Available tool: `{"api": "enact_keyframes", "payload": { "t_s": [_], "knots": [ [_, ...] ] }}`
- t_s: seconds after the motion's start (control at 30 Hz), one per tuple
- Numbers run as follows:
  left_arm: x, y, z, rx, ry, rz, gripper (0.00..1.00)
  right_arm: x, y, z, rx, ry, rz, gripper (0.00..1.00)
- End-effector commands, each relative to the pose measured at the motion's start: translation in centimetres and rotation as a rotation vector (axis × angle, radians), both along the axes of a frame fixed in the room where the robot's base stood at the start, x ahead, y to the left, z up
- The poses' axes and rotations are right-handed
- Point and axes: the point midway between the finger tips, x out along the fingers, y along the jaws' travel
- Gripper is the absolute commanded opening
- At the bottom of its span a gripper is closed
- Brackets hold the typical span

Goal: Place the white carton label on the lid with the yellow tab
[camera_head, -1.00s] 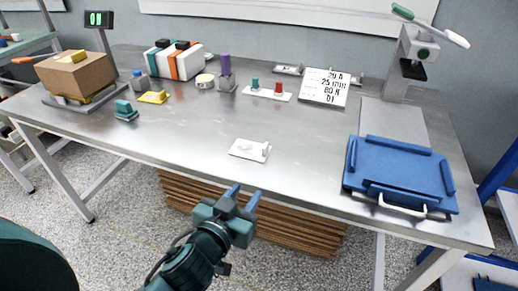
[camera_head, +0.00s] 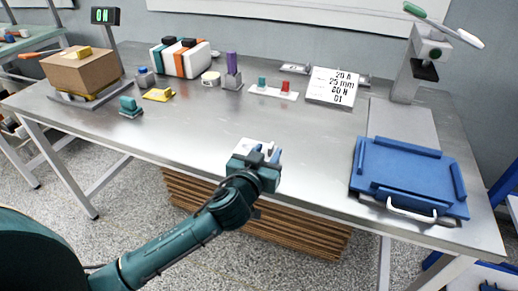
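The white carton label (camera_head: 242,146) is a small flat white piece with a raised tab, lying on the steel table near its front edge. Whether the fingers touch the tab cannot be told. A brown carton (camera_head: 82,72) at the far left has a yellow tab (camera_head: 84,52) on its top and sits on a scale-like stand. My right gripper is not in view.
A yellow piece (camera_head: 158,94) and a teal block (camera_head: 130,107) lie right of the carton. A white printed plate (camera_head: 333,87) lies at the back. A blue tray-like fixture (camera_head: 410,172) and a lever press (camera_head: 425,60) stand at the right. The table's middle is clear.

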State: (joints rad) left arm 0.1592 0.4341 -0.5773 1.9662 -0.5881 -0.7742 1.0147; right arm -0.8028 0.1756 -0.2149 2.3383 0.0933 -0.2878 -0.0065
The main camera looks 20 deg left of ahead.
Motion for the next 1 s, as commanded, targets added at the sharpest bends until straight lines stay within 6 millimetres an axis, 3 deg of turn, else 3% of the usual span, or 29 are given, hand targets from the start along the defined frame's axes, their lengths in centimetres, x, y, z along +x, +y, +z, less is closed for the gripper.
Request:
{"api": "enact_keyframes", "payload": {
  "t_s": [0.13, 0.4, 0.8, 1.0],
  "knots": [
    [1.6, -0.1, -0.3, 0.001, 0.001, -0.001, 0.35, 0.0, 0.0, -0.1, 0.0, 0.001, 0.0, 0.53],
    [1.9, -0.1, -0.4, -0.001, 0.002, -0.001, 0.35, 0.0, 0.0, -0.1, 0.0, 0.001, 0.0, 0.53],
    [1.8, -0.1, -0.4, 0.0, 0.002, -0.001, 0.02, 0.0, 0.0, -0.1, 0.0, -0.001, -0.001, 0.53],
    [1.8, -0.1, -0.4, 0.0, 0.002, -0.001, 0.0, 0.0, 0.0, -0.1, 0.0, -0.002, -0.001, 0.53]
  ]
}}
